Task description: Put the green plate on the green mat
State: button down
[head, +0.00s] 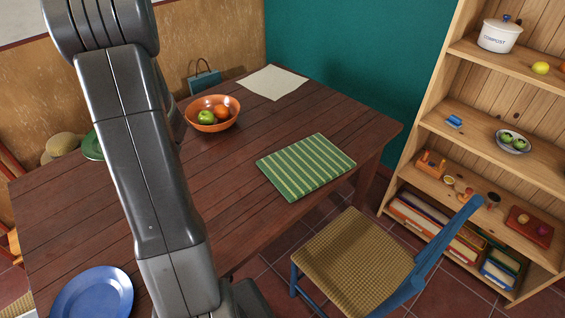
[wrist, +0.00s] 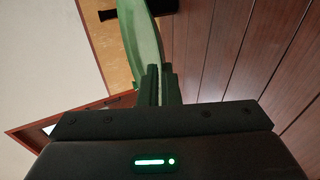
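The green plate (head: 92,147) shows at the left of the table in the head view, mostly hidden behind my arm. In the wrist view the plate (wrist: 142,38) is seen nearly edge-on, running up from my fingertips. My gripper (wrist: 160,78) has its fingers close together on the plate's near rim. Whether the plate touches the table is hard to tell. The gripper is hidden behind my arm in the head view. The green mat (head: 306,166), with pale stripes, lies flat and empty on the table's right part.
On the wooden table (head: 240,160) stand an orange bowl of fruit (head: 212,122) and a blue plate (head: 92,294) at the near left. A cream sheet (head: 272,82) lies at the back. A blue chair (head: 355,262) and a shelf (head: 470,130) stand right of the table.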

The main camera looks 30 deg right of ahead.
aim_at(306, 161)
jog(key=k+l+z, duration=0.15)
jog(key=z, duration=2.35)
